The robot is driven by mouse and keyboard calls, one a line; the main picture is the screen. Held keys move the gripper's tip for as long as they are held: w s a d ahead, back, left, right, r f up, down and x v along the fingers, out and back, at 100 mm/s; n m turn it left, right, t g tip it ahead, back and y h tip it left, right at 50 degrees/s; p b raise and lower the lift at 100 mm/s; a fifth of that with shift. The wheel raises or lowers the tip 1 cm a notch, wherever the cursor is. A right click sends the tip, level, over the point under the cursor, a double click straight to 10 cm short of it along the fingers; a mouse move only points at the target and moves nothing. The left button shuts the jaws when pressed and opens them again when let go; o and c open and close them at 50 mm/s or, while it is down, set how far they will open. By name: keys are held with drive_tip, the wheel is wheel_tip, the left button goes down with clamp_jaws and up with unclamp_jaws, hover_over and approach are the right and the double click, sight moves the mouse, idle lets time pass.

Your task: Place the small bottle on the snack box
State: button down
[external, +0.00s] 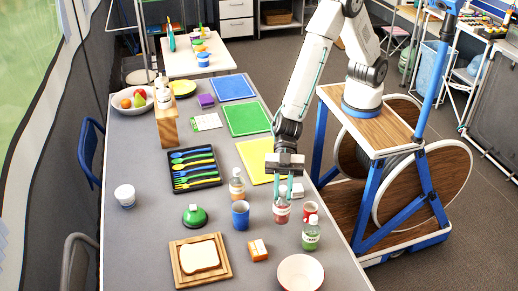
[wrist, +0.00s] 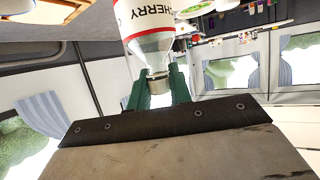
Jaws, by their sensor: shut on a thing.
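The small bottle (external: 282,209) has a red and white label and stands upright under my gripper, among the other items on the table. My gripper (external: 285,187) points straight down and is shut on the bottle's cap. In the wrist view the bottle (wrist: 148,30) shows the word "CHERRY", and the green fingers (wrist: 160,88) close around its neck and cap. I cannot tell whether its base touches the table. The snack box (external: 258,250) is a small orange and white box lying on the table, in front and to the left of the bottle.
A blue cup (external: 240,214), an amber bottle (external: 237,184), a red cup (external: 310,209) and a green bottle (external: 311,234) stand close around. A pink bowl (external: 300,273) and a bread board (external: 200,260) flank the snack box. Clear table (external: 150,225) lies at left.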

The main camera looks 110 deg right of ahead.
drive_tip(key=w+a+f, duration=0.4)
drive_tip(key=w+a, duration=0.1)
drive_tip(key=w, duration=0.3)
drive_tip(key=shift+w+f, duration=0.2)
drive_tip(key=shift+w, duration=0.2)
drive_tip(key=shift+f, duration=0.15)
drive_tip(key=c, duration=1.3)
unclamp_jaws()
drive_tip(key=v, duration=1.2)
